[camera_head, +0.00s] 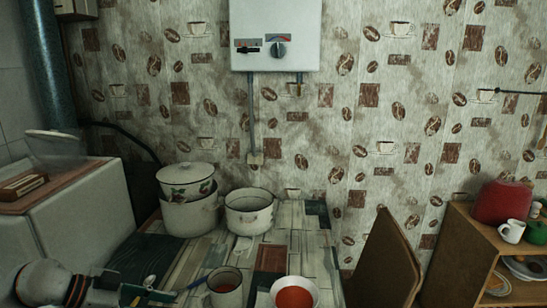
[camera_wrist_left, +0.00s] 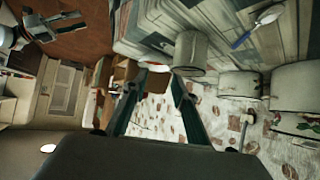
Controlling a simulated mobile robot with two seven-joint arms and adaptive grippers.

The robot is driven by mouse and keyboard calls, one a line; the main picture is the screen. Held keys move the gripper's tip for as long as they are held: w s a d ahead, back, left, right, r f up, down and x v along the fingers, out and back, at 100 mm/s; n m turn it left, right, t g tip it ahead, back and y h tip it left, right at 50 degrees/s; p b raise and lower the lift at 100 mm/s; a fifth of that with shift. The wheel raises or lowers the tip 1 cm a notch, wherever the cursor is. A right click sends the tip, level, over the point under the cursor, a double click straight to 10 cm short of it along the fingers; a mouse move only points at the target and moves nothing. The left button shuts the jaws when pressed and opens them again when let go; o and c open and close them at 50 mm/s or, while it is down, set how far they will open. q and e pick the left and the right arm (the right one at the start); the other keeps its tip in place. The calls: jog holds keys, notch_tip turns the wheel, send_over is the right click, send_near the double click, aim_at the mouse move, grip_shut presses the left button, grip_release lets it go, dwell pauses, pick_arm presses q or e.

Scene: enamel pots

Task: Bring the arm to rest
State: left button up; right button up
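My left arm comes in at the lower left of the head view. Its left gripper (camera_head: 165,292) is low at the front left of the table, left of an enamel mug (camera_head: 225,286). In the left wrist view the two dark fingers of the left gripper (camera_wrist_left: 160,88) stand apart with nothing held between them. The mug (camera_wrist_left: 190,52) shows just beyond them.
The table (camera_head: 205,252) holds a lidded pot stack (camera_head: 187,217), an open pot (camera_head: 249,219) and a bowl of red soup (camera_head: 294,284). A spoon (camera_wrist_left: 262,20) lies on it. A chair (camera_head: 385,262) and shelf (camera_head: 465,250) stand right; a white appliance (camera_head: 85,215) stands left.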

pick_arm(q)
jog(key=s+d+r+m+t+h, duration=0.1)
jog(key=s+d+t+h, duration=0.25)
jog(key=d+h, duration=0.45)
jog(key=s+a+f+n+t+y, duration=0.25)
jog(key=f+n+t+y, duration=0.55)
jog(key=f+y, duration=0.45)
jog(key=s+f+n+g+y, duration=0.1)
jog(key=s+f+g, duration=0.4)
jog(key=s+f, duration=0.6)
notch_tip(320, 180, down, 4)
jog(key=shift+s+r+g+y, duration=0.1)
jog(key=shift+s+g+y, duration=0.25)
jog(key=shift+y, duration=0.3)
pick_arm(e)
jog(key=shift+w+r, duration=0.2)
jog(key=shift+w, duration=0.15)
pick_arm(q)
jog(key=shift+w, duration=0.1)
pick_arm(e)
jog(key=shift+f, duration=0.2)
